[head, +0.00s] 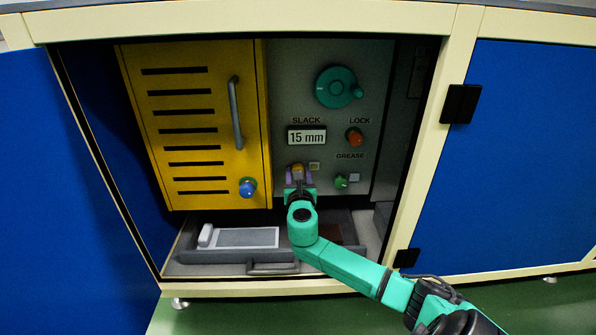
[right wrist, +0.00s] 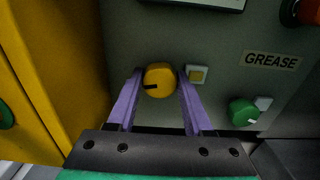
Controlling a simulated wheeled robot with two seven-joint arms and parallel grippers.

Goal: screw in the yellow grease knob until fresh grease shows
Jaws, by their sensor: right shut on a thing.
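The yellow grease knob (head: 297,167) sits low on the grey panel, left of the GREASE label. In the right wrist view the knob (right wrist: 159,80) has a dark pointer mark toward its left side. My right gripper (head: 299,178) has its purple fingers on either side of the knob, shut on it; the fingers (right wrist: 159,82) also show in the right wrist view. A small square window (right wrist: 197,75) right of the knob has a pale frame and a yellowish middle. My left gripper is not in view.
A green knob (head: 341,181) with a pale square window (head: 354,177) is to the right. Above are an orange-red LOCK knob (head: 354,137), a 15 mm SLACK display (head: 307,137) and a teal dial (head: 336,88). A yellow door (head: 190,100) stands left; a grey drawer (head: 273,268) lies below.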

